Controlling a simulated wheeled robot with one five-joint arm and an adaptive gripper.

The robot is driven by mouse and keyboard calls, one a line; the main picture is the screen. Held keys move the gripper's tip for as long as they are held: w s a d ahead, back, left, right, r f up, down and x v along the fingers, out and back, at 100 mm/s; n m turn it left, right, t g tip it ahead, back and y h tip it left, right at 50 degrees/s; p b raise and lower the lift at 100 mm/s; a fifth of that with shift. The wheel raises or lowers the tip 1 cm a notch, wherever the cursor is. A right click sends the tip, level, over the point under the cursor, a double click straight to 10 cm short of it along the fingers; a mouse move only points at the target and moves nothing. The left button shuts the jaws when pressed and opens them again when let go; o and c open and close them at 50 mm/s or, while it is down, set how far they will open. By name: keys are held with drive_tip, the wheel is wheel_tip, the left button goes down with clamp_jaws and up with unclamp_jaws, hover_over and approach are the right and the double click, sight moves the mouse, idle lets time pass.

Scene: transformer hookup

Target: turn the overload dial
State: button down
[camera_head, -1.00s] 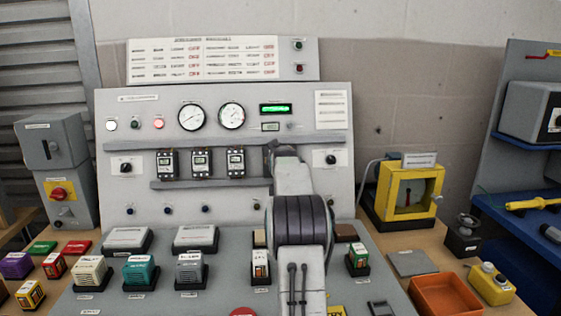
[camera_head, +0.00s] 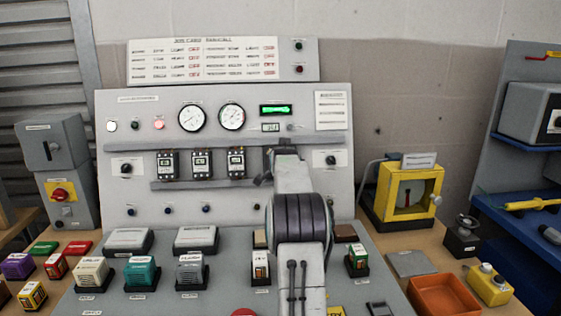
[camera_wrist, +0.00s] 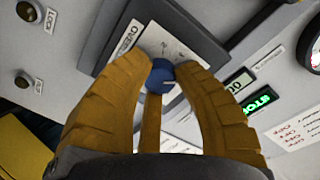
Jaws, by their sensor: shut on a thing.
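The overload dial (camera_wrist: 158,84) is a small blue knob on a pale plate in a dark frame, with a partly hidden label beginning "OVER". In the wrist view, my gripper (camera_wrist: 162,70) has its ochre fingers closed around the knob from both sides. The fingers hide much of the knob and part of the plate. In the head view, my arm covers the dial and the fingers. Only part of a dark unit (camera_head: 270,159) shows beside the arm, right of several similar relays on the panel.
The grey panel (camera_head: 226,98) carries gauges, lamps and a lit green display (camera_head: 276,109). Coloured blocks stand on the sloping desk below. A yellow-framed box (camera_head: 385,194) and an orange tray (camera_head: 418,302) are on the right. The panel surface lies close around my fingers.

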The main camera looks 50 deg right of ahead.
drive_tip(key=shift+d+r, duration=0.1)
drive_tip(key=shift+r, duration=0.2)
drive_tip(key=c, duration=1.4)
unclamp_jaws()
drive_tip(key=shift+o, duration=1)
drive_tip(key=shift+f, duration=0.2)
drive_tip(key=v, duration=1.2)
